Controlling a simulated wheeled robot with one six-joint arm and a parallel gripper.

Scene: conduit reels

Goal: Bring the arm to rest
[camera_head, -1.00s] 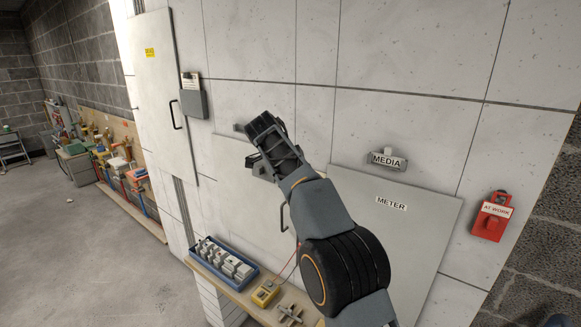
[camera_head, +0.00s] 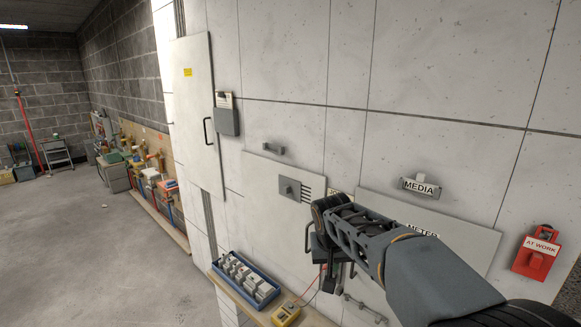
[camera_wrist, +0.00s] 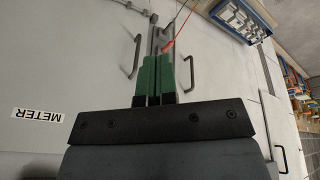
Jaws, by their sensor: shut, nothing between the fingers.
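My gripper (camera_head: 328,284) hangs at the end of my arm, in front of the grey wall panels in the head view. Its fingers point down and look dark there. In the wrist view the two green-padded fingers (camera_wrist: 157,66) lie side by side, shut, with nothing between them. My forearm runs in from the lower right and covers part of the METER panel (camera_head: 470,232). I cannot tell from the picture how far the fingers are from the wall.
A ledge below holds a blue tray (camera_head: 262,298) of grey parts and a yellow meter (camera_head: 286,315) with a red lead. A MEDIA holder (camera_head: 419,186), a red AT WORK box (camera_head: 537,252) and a tall door (camera_head: 196,115) are on the wall. Open floor (camera_head: 80,250) lies left.

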